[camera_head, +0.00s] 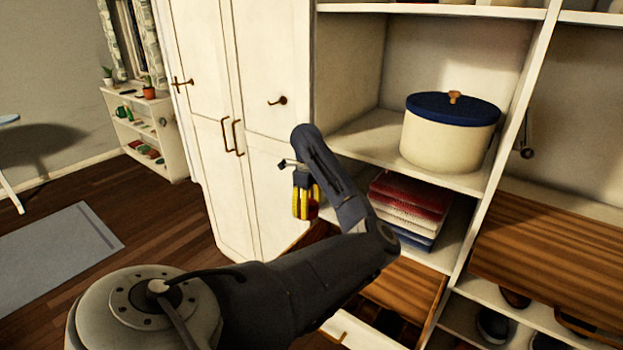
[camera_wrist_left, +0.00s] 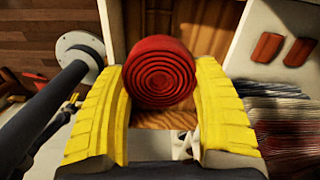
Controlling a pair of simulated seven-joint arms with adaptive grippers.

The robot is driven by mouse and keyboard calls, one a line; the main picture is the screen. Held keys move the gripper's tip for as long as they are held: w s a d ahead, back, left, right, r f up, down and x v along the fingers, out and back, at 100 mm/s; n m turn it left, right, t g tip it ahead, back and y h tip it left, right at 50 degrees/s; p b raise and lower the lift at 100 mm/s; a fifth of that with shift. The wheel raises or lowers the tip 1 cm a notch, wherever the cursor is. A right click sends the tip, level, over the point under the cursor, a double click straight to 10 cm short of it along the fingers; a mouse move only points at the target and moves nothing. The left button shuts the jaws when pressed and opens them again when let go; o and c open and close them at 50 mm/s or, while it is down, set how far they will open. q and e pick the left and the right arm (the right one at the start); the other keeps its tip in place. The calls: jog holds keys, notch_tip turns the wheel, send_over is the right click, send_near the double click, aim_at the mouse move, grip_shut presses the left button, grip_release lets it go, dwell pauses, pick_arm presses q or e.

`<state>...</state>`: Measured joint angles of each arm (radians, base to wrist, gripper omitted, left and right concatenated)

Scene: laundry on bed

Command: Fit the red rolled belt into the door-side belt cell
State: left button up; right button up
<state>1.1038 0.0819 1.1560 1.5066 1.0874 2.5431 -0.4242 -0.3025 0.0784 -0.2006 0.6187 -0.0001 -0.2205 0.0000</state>
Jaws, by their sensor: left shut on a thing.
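The red rolled belt (camera_wrist_left: 160,72) is a tight coil, seen from its spiral end in the left wrist view. My left gripper (camera_head: 305,205) has yellow fingers and is shut on the belt, one finger on each side of it. In the head view it hangs in front of the white wardrobe, above an open wood-lined drawer (camera_head: 404,284), and the belt hardly shows. In the left wrist view, brown wood lies beyond the belt. I cannot make out the door-side belt cell; my arm hides part of the drawer. My right gripper cannot be made out.
Folded red, white and blue cloths (camera_head: 408,207) lie on the shelf right of my left gripper. A cream box with a blue lid (camera_head: 450,134) stands above them. The wardrobe doors (camera_head: 277,70) on the left are shut. A wooden panel (camera_head: 555,250) is at the right.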

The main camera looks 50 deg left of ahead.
pick_arm(q)
jog(key=f+m, duration=0.1)
jog(key=f, duration=0.9)
jog(key=d+f+m, duration=0.1)
jog(key=f, duration=1)
jog(key=d+f+m, duration=0.1)
jog(key=f+m, duration=0.1)
jog(key=f, duration=0.8)
jog(key=shift+d+f, duration=0.25)
jog(key=shift+f, duration=0.15)
jog(key=shift+f, duration=0.15)
jog(key=o, duration=1.4)
notch_tip(320, 180, up, 12)
jog(key=shift+r, duration=0.2)
